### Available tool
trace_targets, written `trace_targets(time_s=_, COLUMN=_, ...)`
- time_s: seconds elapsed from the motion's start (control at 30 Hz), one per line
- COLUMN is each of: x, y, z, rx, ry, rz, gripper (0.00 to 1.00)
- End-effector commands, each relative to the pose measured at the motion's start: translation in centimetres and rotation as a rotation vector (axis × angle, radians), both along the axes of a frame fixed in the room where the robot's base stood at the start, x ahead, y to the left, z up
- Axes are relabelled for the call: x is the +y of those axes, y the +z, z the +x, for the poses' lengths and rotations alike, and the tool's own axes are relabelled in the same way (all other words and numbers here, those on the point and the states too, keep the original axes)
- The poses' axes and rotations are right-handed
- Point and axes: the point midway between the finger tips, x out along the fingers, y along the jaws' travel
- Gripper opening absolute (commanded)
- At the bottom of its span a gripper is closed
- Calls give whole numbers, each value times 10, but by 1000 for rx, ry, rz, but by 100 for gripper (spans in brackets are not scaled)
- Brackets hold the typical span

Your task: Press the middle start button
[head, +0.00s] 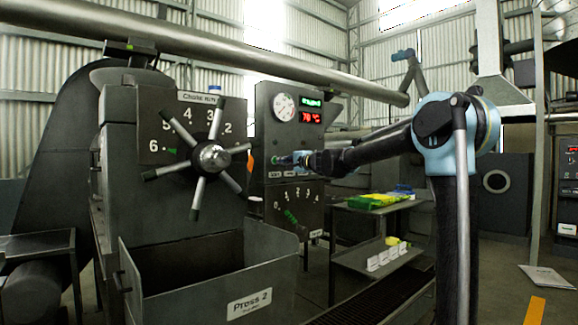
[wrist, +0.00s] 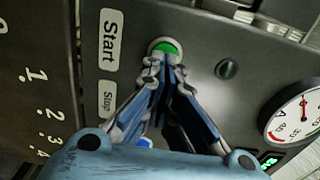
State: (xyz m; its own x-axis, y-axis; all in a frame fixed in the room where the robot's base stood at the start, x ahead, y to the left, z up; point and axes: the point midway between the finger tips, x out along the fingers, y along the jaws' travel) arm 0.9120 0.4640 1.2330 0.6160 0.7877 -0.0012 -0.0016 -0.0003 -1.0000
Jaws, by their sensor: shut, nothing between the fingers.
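The green start button (wrist: 164,47) is lit and sits in a pale ring beside the "Start" label (wrist: 109,40) in the wrist view. My gripper (wrist: 158,66) is shut and empty, its fingertips right at the button's lower edge and partly covering it. I cannot tell whether they touch it. In the head view my gripper (head: 279,160) reaches left to the face of the dark control panel (head: 263,100), below the gauge. The "Stop" label (wrist: 106,97) lies below "Start"; a blue spot (wrist: 145,142) shows partly behind my fingers.
A dark round lamp or button (wrist: 227,68) and a pressure gauge (wrist: 303,112) are right of my fingers in the wrist view. The choke wheel (head: 210,157) and the "Press 2" bin (head: 210,270) stand left of the panel. A shelf (head: 375,205) with yellow items is below my arm.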

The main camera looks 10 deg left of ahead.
Motion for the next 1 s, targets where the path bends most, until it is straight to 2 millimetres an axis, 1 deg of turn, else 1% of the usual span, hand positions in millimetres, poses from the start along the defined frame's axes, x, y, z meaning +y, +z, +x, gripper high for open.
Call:
trace_targets(time_s=0.13, x=4, y=0, z=3, rx=0, ry=0, rz=0, gripper=0)
trace_targets(time_s=0.47, x=4, y=0, z=3, rx=0, ry=0, rz=0, gripper=0)
trace_targets(time_s=0.57, x=7, y=0, z=5, rx=0, ry=1, rz=0, gripper=0)
trace_targets(time_s=0.73, x=18, y=0, z=13, rx=0, ry=2, rz=0, gripper=0)
trace_targets(time_s=1.0, x=22, y=1, z=15, rx=1, ry=3, rz=1, gripper=0)
